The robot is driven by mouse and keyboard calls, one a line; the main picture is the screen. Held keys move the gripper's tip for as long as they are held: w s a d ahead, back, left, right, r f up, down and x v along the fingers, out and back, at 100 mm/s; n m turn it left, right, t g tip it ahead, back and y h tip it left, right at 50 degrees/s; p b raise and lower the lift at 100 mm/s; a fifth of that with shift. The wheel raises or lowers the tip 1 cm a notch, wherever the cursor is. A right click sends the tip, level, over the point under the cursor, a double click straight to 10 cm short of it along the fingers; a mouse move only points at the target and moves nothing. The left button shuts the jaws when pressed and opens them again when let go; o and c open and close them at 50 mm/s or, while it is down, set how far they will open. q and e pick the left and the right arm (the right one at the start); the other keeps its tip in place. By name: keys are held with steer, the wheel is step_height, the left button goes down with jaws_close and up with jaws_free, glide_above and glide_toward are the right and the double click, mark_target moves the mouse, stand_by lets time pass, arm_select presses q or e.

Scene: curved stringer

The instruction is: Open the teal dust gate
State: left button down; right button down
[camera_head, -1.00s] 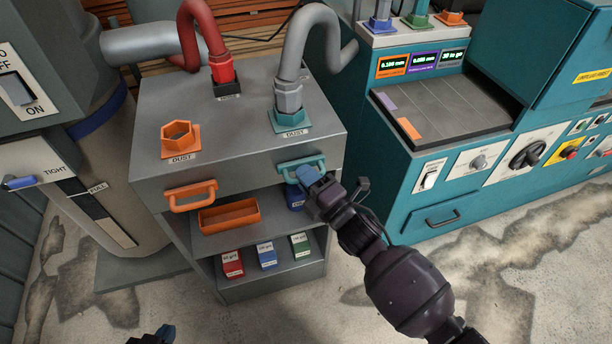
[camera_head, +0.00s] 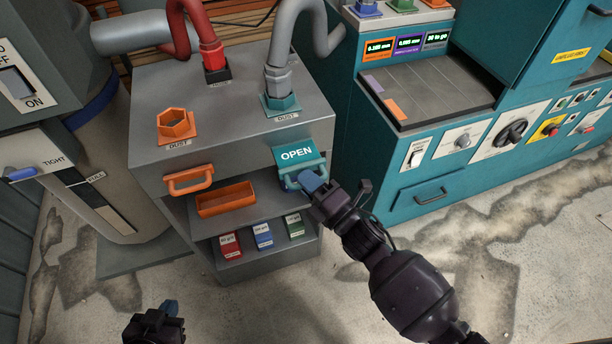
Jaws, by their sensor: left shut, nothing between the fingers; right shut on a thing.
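The teal dust gate (camera_head: 297,155) is pulled out from the front of the grey cabinet, and its top plate shows the word OPEN. My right gripper (camera_head: 307,181) is shut on the gate's teal handle (camera_head: 286,182) at the cabinet's front right. The blue fingertips partly cover the handle. Above the gate, the teal dust port (camera_head: 281,103) has a grey hose (camera_head: 281,70) standing in it. My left gripper (camera_head: 171,307) is low at the bottom edge, shut and empty, well away from the cabinet.
An orange handle (camera_head: 189,180) and an open orange dust port (camera_head: 177,125) are on the cabinet's left side. An orange tray (camera_head: 227,199) and several small boxes (camera_head: 263,235) sit on shelves below. A teal machine (camera_head: 440,170) stands to the right. The floor in front is clear.

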steer(key=c, duration=1.4)
jaws_free()
steer(key=shift+v, duration=5.45)
